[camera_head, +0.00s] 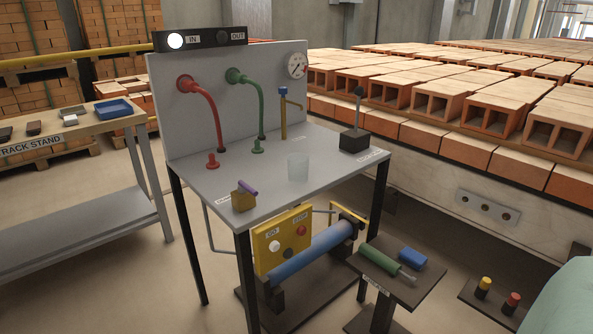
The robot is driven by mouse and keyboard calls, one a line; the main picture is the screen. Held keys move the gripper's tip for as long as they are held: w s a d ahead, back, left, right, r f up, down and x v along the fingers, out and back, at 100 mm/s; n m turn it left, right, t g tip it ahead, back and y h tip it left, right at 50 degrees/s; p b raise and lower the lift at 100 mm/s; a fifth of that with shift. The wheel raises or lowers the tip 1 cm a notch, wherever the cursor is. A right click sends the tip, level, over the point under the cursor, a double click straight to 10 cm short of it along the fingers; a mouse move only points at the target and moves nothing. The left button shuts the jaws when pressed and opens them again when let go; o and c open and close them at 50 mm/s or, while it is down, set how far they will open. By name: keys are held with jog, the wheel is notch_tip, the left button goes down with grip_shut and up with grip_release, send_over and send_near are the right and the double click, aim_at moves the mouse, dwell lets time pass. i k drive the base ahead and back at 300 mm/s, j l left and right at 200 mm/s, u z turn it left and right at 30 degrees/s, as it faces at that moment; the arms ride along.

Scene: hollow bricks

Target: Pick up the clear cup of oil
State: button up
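A clear, pale cup (298,167) stands upright on the grey table (333,152), right of the middle of its top. It looks translucent; I cannot tell whether there is oil in it. It stands apart from the other things on the table. A brass-coloured tap (284,118) with a blue top rises behind it. My gripper is not in view.
Red (213,108) and green (250,98) pipes curve down left of the cup. A lever on a black box (355,140) stands to its right. A yellowish block (243,200) sits at the front left. The tabletop around the cup is clear.

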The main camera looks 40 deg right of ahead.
aim_at(298, 168)
jog(key=z, duration=1.25)
jog(key=i+l+z, duration=0.4)
jog(key=i+l, duration=0.4)
jog(key=i, duration=0.15)
